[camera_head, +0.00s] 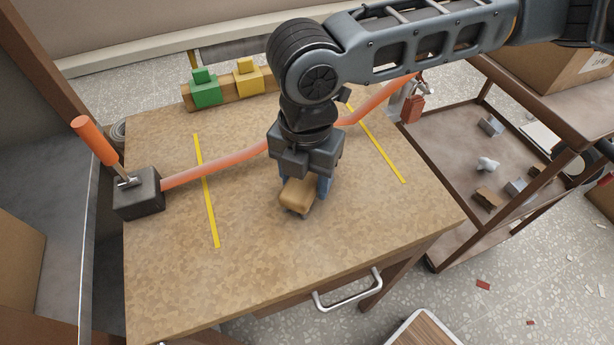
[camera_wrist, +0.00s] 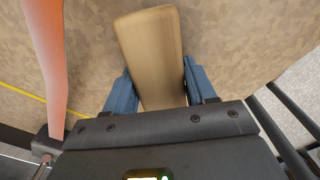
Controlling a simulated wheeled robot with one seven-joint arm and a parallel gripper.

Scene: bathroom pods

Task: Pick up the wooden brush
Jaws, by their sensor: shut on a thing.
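The wooden brush (camera_head: 297,194) shows as a light-brown wooden block at the middle of the tabletop, under my gripper. Its bristles do not show. In the wrist view the brush (camera_wrist: 151,56) is a long rounded wooden piece between the blue fingers. My gripper (camera_head: 306,187) points down and is shut on the brush, with a finger on each side. It also shows in the wrist view (camera_wrist: 156,88). Whether the brush touches the table or is just above it, I cannot tell.
An orange hose (camera_head: 222,163) crosses the table behind my gripper, from a dark block (camera_head: 138,196) with an orange-handled tool. Green (camera_head: 205,90) and yellow (camera_head: 248,79) blocks stand at the back. Yellow strips mark the tabletop (camera_head: 165,270). A cart (camera_head: 447,152) stands right. The front tabletop is clear.

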